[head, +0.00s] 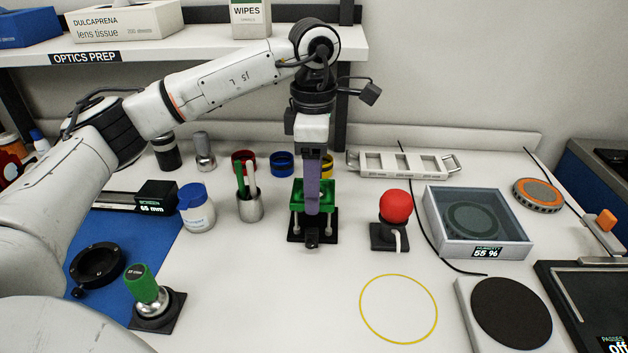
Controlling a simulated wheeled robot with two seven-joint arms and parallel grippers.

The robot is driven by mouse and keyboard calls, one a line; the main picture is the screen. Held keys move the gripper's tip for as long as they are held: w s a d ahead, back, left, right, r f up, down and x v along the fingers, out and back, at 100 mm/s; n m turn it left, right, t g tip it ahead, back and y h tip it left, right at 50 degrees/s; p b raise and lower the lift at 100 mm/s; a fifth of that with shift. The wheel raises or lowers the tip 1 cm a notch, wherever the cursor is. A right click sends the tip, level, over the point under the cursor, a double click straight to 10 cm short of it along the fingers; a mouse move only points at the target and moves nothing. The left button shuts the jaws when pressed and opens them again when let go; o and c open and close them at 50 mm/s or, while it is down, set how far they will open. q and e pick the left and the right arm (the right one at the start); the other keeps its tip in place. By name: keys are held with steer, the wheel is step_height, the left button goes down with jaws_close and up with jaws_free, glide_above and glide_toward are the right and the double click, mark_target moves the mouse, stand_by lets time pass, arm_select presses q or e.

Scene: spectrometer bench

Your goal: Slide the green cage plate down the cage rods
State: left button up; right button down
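The green cage plate (299,199) is near the middle of the bench in the head view. It sits level on upright pale cage rods (329,222), above a dark square base (295,238). A gap shows between plate and base. My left gripper (312,205) reaches straight down from above, with its purple finger in front of the plate's middle and its dark tip low near the base. The finger hides part of the plate and the rods behind it. I see the gripper edge-on, so its opening and any grip on the plate are hidden. My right gripper is out of view.
A pen cup (250,207) and white jar (197,212) stand left of the rods. A red-domed button (394,206) stands close on the right, with a clear-lidded box (475,225) beyond. Bare bench lies in front, around a yellow ring (364,323).

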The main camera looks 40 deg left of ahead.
arm_select(q)
steer(key=shift+f, duration=0.2)
steer(key=shift+f+b, duration=0.95)
steer(key=shift+f, duration=0.3)
steer(key=shift+f, duration=0.35)
stand_by(0.7)
steer(key=shift+r, duration=0.15)
steer(key=shift+r+p, duration=1.35)
steer(key=shift+r, duration=0.4)
